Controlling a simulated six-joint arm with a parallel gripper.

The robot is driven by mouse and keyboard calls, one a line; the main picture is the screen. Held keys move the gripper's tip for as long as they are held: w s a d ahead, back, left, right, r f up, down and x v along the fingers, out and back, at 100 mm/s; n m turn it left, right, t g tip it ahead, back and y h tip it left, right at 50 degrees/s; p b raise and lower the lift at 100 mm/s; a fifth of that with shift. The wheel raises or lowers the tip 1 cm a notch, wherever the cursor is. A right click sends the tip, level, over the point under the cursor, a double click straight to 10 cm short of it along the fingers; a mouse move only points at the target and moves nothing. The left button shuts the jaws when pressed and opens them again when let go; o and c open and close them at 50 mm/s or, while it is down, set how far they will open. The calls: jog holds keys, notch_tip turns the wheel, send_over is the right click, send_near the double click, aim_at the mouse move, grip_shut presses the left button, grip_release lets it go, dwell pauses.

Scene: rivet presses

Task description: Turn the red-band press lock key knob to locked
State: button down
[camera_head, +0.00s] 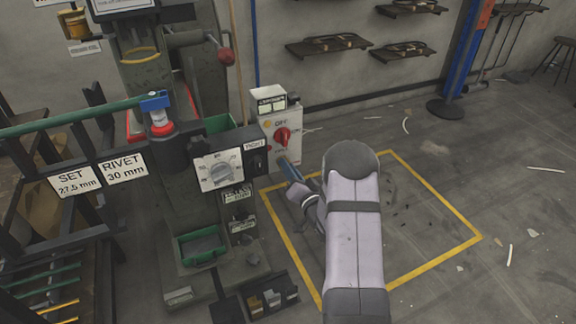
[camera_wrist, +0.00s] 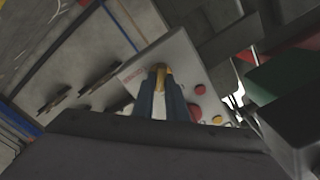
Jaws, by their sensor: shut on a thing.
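The control box (camera_head: 292,147) is pale, with a red rotary knob (camera_head: 283,137) and a yellow button (camera_head: 267,124), on the right side of the green press (camera_head: 190,190). My gripper (camera_head: 285,165) reaches the lower part of the box from the right. In the wrist view my gripper (camera_wrist: 160,80) has its two blue fingers shut on the small brass-coloured lock key knob (camera_wrist: 159,70), in front of the box face (camera_wrist: 178,58). The fingers hide most of the key, so its lock setting cannot be read. A red ring (camera_head: 162,129) shows on the press.
A green tray (camera_head: 201,246) sits low on the press. Wall shelves (camera_head: 328,45) are behind.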

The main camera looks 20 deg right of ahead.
jog(key=m+p, duration=0.2)
jog(key=m, duration=0.7)
jog(key=shift+f+p, duration=0.2)
jog(key=shift+p, duration=0.2)
jog(key=shift+m, duration=0.3)
jog(key=c, duration=1.8)
grip_release()
jog(key=shift+o, duration=0.2)
jog(key=shift+s, duration=0.2)
jog(key=s, duration=0.7)
jog(key=shift+p, duration=0.3)
